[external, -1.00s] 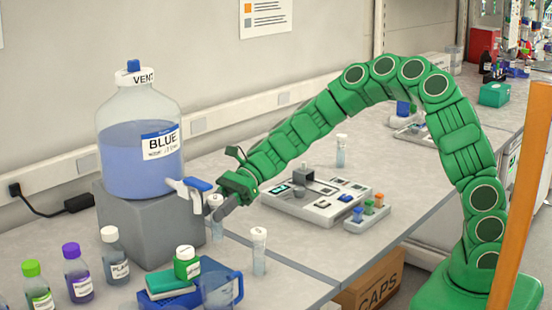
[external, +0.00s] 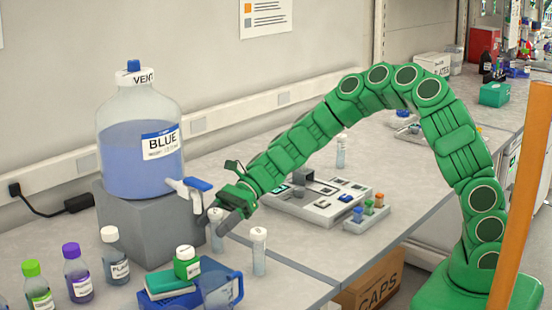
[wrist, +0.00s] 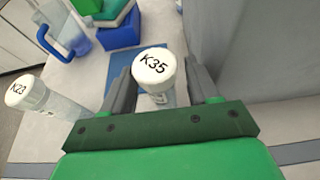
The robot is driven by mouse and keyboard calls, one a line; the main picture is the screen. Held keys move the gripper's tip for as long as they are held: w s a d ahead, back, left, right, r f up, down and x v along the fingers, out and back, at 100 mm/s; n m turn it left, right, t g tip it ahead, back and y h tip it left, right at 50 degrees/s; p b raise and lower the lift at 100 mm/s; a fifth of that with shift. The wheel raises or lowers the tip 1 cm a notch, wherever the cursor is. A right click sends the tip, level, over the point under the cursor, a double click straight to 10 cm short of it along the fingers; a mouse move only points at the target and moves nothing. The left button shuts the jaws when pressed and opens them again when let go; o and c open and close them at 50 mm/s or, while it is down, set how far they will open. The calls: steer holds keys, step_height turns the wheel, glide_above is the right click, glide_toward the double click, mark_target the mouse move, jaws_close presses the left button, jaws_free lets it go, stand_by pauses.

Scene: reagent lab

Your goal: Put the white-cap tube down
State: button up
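The white-cap tube marked K35 (wrist: 154,68) stands upright between the fingers of my gripper (wrist: 160,92) in the wrist view. My gripper is open around it, with a gap visible at the right finger. In the external view the tube (external: 216,240) is on the bench just in front of the grey block, below the spigot, with my gripper (external: 222,221) at its upper part. A second white-cap tube, K23 (wrist: 30,93), stands apart to the left in the wrist view; a white-cap tube (external: 259,252) also stands to the right in the external view.
The grey block (external: 155,230) carries the large BLUE bottle (external: 140,155), whose spigot (external: 190,188) is close to my gripper. Another white-cap tube (external: 341,152) stands farther back. Bench is clear between the tubes and tray (external: 318,208).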

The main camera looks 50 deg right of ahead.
steer(key=shift+r, duration=0.15)
steer(key=v, duration=1.2)
stand_by(0.3)
